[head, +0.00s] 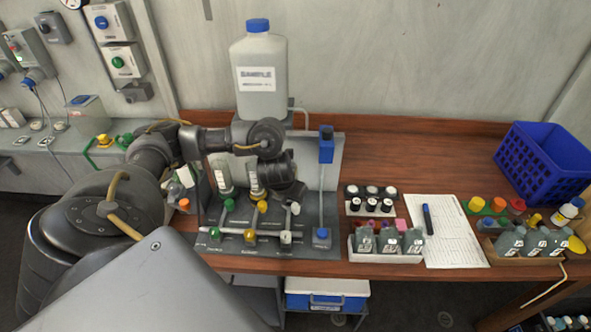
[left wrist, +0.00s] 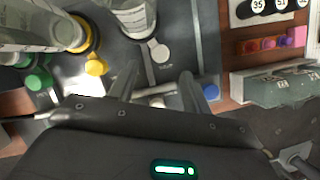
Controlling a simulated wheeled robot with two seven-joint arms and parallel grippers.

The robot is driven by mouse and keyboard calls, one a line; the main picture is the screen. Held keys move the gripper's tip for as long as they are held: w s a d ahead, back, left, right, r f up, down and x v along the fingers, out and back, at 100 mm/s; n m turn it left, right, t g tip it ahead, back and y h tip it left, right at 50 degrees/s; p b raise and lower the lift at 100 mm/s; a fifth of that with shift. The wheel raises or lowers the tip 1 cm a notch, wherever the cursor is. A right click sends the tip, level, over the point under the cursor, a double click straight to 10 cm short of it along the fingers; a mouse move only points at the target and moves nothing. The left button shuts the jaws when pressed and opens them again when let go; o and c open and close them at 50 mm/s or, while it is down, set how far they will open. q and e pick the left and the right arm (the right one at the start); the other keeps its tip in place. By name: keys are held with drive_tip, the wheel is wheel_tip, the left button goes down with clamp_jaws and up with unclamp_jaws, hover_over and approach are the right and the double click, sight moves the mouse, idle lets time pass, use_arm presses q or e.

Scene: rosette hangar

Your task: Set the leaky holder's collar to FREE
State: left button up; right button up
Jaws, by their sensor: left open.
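Several clear upright holders stand on a grey panel (head: 335,225). In the head view, a left holder (head: 222,176) and a middle holder (head: 256,176) show; my arm covers the area to their right. In the left wrist view, one holder has a yellow collar (left wrist: 82,36), and another clear holder (left wrist: 132,14) stands right of it. I cannot tell which holder leaks or read any collar setting. My left gripper (left wrist: 158,92) is open, pointing down over the panel. A pale bar shows between its fingers, with no visible grip on it. My right gripper is not in view.
A large sample jug (head: 259,95) stands behind the holders. Green, yellow and white knobs on levers line the panel front. White racks of bottles (head: 385,258), a paper sheet (head: 450,235) and a blue crate (head: 543,160) lie to the right. Bare wood lies behind the sheet.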

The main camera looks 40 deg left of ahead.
sight(295, 206)
use_arm(q)
drive_tip(key=x, duration=0.7)
drive_tip(key=shift+w, duration=0.1)
drive_tip(key=shift+c, duration=0.3)
clamp_jaws()
